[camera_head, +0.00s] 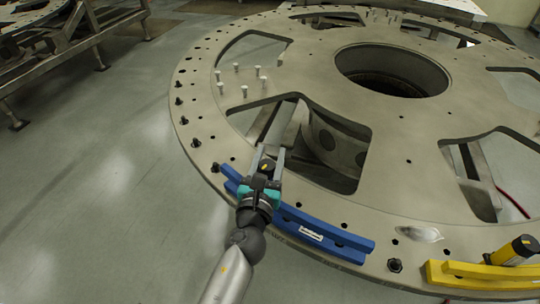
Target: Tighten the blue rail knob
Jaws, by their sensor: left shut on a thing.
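The blue rail (325,236) is fixed along the near edge of the large grey turret plate (385,210). It bears a pale label, and my left gripper hides part of it. The rail knob (267,165) is a dark, small piece between the gripper's fingers, mostly hidden. My left gripper (269,157) reaches over the rail from the front, with its two grey fingers closed on either side of the knob. My right gripper does not show.
A yellow rail (480,272) with a yellow and black knob (514,250) sits at the lower right of the plate. Several dark bolts line the plate's left rim, and several pale pegs stand inward. The plate has large openings. Floor is clear at left, below a metal frame (75,45).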

